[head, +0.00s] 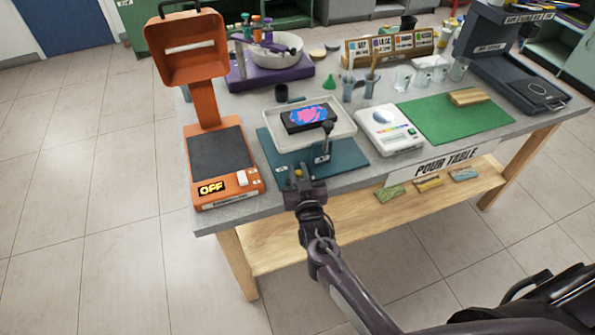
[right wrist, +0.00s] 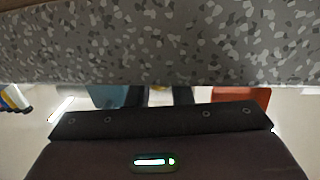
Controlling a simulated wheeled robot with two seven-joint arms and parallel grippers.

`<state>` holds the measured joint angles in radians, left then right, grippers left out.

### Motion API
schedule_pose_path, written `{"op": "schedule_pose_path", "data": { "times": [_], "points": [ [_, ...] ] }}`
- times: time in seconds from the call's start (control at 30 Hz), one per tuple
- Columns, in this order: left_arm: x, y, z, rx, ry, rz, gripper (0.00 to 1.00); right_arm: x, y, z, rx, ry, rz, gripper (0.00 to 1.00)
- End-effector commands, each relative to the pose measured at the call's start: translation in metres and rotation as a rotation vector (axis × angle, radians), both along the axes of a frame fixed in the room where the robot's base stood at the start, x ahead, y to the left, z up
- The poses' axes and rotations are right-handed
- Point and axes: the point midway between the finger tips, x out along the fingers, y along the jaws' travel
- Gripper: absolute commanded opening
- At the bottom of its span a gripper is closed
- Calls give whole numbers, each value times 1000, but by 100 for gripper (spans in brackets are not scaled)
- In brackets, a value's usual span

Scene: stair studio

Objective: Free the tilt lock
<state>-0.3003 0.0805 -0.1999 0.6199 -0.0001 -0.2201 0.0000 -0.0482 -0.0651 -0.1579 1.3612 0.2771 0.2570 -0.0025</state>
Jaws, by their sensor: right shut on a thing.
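A teal tilt stand (head: 345,160) sits at the front edge of the table and carries a pale tray (head: 341,138). A dark block with a pink and blue pattern (head: 309,117) lies in the tray. A black-knobbed lever (head: 327,127) rises from the stand's labelled front block (head: 321,153). My right gripper (head: 299,181) is at the stand's front left and shut on a small yellowish part, seemingly the tilt lock (head: 298,173). In the right wrist view the part (right wrist: 157,97) shows dimly between the fingers, mostly hidden. My left gripper is out of view.
An orange press-like machine (head: 221,150) marked OFF stands close left of my gripper. A white device (head: 389,130) and a green mat (head: 450,122) lie to the right. Cups and bottles stand behind. The table's speckled edge (right wrist: 160,45) is close in the wrist view.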

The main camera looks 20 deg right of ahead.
Motion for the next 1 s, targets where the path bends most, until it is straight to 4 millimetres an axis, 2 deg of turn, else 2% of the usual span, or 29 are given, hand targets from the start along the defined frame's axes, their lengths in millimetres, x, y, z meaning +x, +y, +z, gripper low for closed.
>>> {"op": "schedule_pose_path", "data": {
  "times": [0.2,0.23,0.37,0.7,1.0],
  "points": [
    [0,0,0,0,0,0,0,0,0,0,0,0,0,0],
    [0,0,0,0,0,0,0,0,0,0,0,0,0,21],
    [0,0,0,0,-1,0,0,0,0,0,0,0,1,37],
    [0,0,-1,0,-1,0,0,-5,0,-1,0,0,2,37],
    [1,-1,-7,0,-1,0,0,-51,5,-3,1,2,1,37]
  ]
}}
